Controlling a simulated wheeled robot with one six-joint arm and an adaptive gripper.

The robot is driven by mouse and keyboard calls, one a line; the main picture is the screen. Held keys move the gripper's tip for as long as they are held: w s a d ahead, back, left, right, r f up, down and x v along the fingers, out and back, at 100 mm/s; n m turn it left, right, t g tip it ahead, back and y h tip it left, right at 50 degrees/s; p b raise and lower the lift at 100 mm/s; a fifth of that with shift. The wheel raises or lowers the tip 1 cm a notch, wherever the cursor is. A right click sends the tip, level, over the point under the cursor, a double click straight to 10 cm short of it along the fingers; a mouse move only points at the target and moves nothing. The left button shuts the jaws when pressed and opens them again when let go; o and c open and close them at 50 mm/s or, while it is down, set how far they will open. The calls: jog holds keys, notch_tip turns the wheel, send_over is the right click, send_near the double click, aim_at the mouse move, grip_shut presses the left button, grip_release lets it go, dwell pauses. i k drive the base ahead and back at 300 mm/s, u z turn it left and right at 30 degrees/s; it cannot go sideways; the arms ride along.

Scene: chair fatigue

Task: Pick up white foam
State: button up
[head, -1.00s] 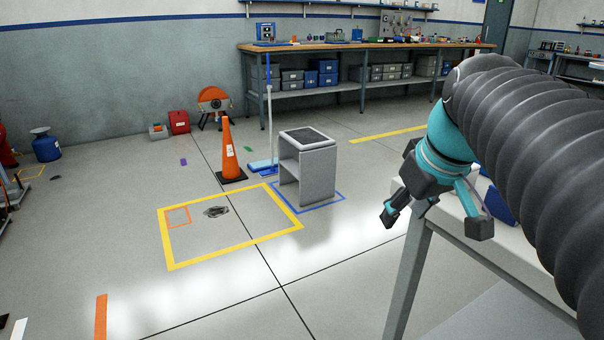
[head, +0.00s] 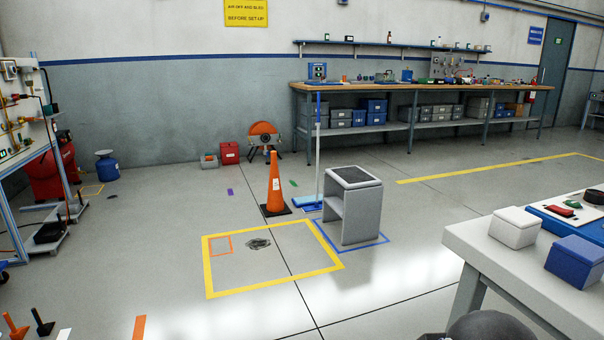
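No thing in view is clearly white foam. A small flat white piece (head: 64,334) lies on the floor at the bottom left edge, partly cut off; I cannot tell whether it is foam, paper or tape. A white lidded box (head: 514,228) stands on the light table at the right. My gripper is not in view; only a dark rounded part of my arm shows at the bottom edge.
The light table (head: 470,246) fills the right, with a blue box (head: 577,262) on it. A grey stool (head: 350,207), an orange cone (head: 274,187) and a blue broom (head: 315,201) stand mid-floor. The yellow-taped square (head: 225,292) holds a dark patch. Open floor lies in front.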

aim_at(515, 238)
jog(key=z, duration=0.25)
jog(key=k, duration=0.95)
jog(key=z, duration=0.95)
jog(key=i, duration=0.3)
jog(key=u, duration=0.1)
